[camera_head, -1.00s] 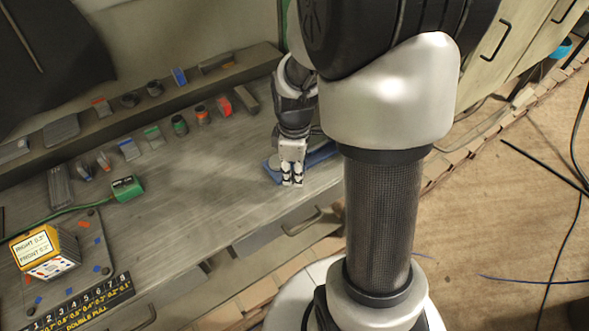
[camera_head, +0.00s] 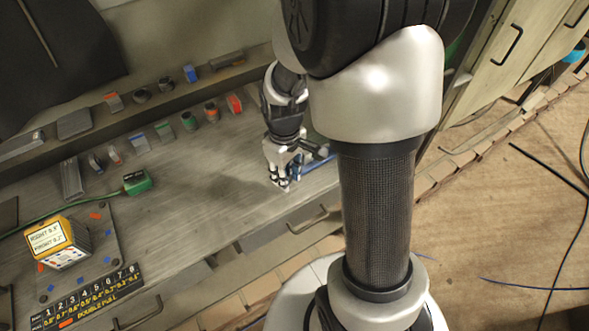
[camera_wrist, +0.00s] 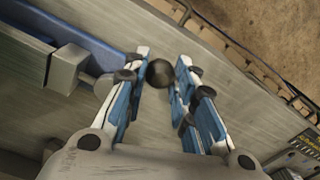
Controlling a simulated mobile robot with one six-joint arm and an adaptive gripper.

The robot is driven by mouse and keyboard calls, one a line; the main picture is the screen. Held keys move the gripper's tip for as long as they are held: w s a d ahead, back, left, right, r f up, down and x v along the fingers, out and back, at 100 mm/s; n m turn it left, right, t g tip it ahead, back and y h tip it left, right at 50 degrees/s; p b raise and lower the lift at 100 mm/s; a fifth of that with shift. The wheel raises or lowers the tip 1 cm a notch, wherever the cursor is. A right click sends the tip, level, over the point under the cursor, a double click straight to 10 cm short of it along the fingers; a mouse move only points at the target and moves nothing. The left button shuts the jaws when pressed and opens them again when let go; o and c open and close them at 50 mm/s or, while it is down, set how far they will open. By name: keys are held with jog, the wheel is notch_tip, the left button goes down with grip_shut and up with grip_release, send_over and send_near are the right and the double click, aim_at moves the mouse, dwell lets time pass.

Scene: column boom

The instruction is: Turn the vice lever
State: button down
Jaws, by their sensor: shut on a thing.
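The vice shows as a blue body (camera_head: 318,161) at the bench's right part in the head view, mostly hidden behind my arm. In the wrist view its blue body (camera_wrist: 75,38) and a grey block (camera_wrist: 66,69) are at the upper left. The vice lever shows only as a dark round knob (camera_wrist: 158,74) between my fingertips; the rest of it is hidden. My gripper (camera_head: 282,184) points down beside the vice, at the front part of the bench. In the wrist view my gripper (camera_wrist: 165,68) is shut on the lever, one finger on each side of the knob.
The bench top (camera_head: 215,190) left of my gripper is clear. A green box (camera_head: 137,182) with a cord and a yellow-topped block (camera_head: 60,243) lie further left. Several small parts line the back shelf. A drawer handle (camera_head: 308,222) is below the front edge.

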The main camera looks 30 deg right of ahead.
jog(key=w+a+m+p, duration=0.3)
jog(key=w+m, duration=0.4)
jog(key=m, duration=0.5)
jog(key=shift+w+a+m, duration=0.3)
jog(key=shift+a+m, duration=0.1)
jog(key=shift+a, duration=0.5)
jog(key=c, duration=1.3)
grip_release()
notch_tip(320, 180, up, 12)
